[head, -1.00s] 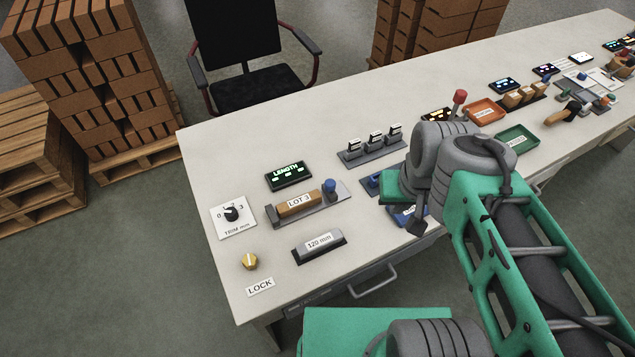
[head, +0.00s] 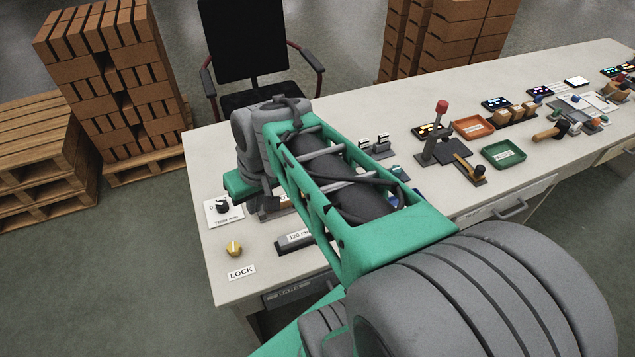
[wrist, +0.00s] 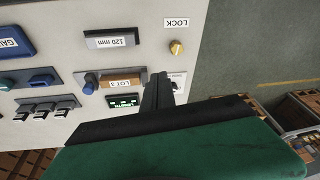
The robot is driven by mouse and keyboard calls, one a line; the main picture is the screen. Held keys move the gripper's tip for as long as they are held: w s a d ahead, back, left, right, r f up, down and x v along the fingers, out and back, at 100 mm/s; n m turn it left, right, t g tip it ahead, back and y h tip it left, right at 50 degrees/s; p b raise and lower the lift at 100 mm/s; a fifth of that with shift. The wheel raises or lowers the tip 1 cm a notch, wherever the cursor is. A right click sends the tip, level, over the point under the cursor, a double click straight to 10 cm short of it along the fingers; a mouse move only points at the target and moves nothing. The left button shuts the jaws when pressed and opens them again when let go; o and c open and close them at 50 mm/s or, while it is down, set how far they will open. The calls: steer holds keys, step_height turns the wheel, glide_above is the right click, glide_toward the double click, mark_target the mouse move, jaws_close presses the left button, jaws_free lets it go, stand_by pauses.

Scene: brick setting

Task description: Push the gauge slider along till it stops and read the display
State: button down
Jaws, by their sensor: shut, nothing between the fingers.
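The gauge (wrist: 80,76) lies on the worktop with a tan brick marked LOT 3 (wrist: 121,80) in it. Its slider has a blue knob (wrist: 89,84) at the brick's left end in the wrist view; I cannot tell whether it touches the brick. The LENGTH display (wrist: 123,101) is lit green, its figures too small to read. In the head view my arm hides the display, the knob and most of the gauge.
A 120 mm block (wrist: 111,39) and the yellow LOCK knob (wrist: 176,47) sit beside the gauge. A rack of several small switches (wrist: 46,108) stands close to the slider side. The trim dial also shows in the head view (head: 222,208).

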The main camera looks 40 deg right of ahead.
steer(key=w+d+f+m+y+b, duration=0.1)
steer(key=w+d+f+m, duration=0.15)
steer(key=d, duration=1.05)
steer(key=s+d+f+m+t+y+b, duration=0.1)
steer(key=s+d+f+t, duration=0.15)
steer(key=d, duration=0.65)
steer(key=s+d+f+m+t, duration=0.15)
steer(key=s+d, duration=0.25)
steer(key=d, duration=0.5)
steer(key=shift+n, duration=0.4)
steer(key=x, duration=0.9)
steer(key=shift+w+a+f, duration=0.1)
steer(key=shift+w+f, duration=0.1)
steer(key=shift+f, duration=0.05)
steer(key=w+a, duration=0.2)
steer(key=a, duration=0.1)
steer(key=shift+f, duration=0.2)
steer(key=shift+w+a+f, duration=0.1)
steer(key=shift+w+a, duration=0.1)
steer(key=shift+w, duration=0.05)
steer(key=shift+a, duration=0.1)
